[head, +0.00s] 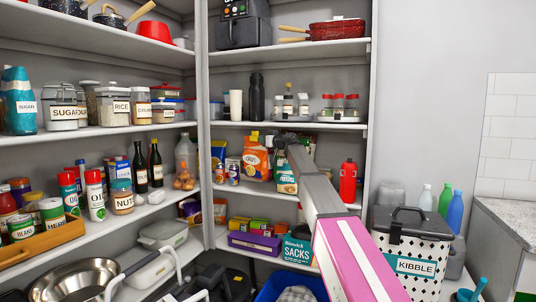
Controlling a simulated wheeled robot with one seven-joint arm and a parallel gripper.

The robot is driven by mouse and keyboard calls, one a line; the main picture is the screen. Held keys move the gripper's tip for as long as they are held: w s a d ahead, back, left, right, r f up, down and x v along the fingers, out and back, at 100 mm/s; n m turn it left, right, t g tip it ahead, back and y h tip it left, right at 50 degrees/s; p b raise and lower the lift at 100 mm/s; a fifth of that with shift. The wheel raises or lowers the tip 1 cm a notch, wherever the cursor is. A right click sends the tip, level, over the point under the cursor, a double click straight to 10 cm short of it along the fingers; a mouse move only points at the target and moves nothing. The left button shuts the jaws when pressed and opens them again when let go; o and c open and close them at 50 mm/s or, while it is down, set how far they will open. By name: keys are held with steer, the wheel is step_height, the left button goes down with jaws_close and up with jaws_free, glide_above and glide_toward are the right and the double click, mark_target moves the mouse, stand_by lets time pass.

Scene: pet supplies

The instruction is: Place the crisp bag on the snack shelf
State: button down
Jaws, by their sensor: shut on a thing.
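My gripper (281,141) is at the end of my arm, reaching into the back shelf at mid height. It is shut, and its fingertips are small and partly hidden by my own wrist. An orange bag with a white label (257,160), which looks like the crisp bag, stands upright at the left of the fingertips. It appears to be what the jaws hold, though the contact is not clear. The snack shelf (335,203) seems to be this mid-height back shelf. A teal and white packet (287,183) shows just below the gripper, partly behind my arm.
Cans (233,172) and a yellow-blue box (218,153) stand left of the bag. A red bottle (348,181) stands right of my arm. The shelf above holds jars and a dark flask (256,97). A kibble bin (412,245) stands at the lower right.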

steer(key=w+d, duration=0.2)
steer(key=w, duration=0.4)
step_height(320, 180, down, 7)
steer(key=shift+s, duration=0.25)
stand_by(0.3)
steer(key=c, duration=1.3)
jaws_free()
steer(key=shift+s, duration=0.1)
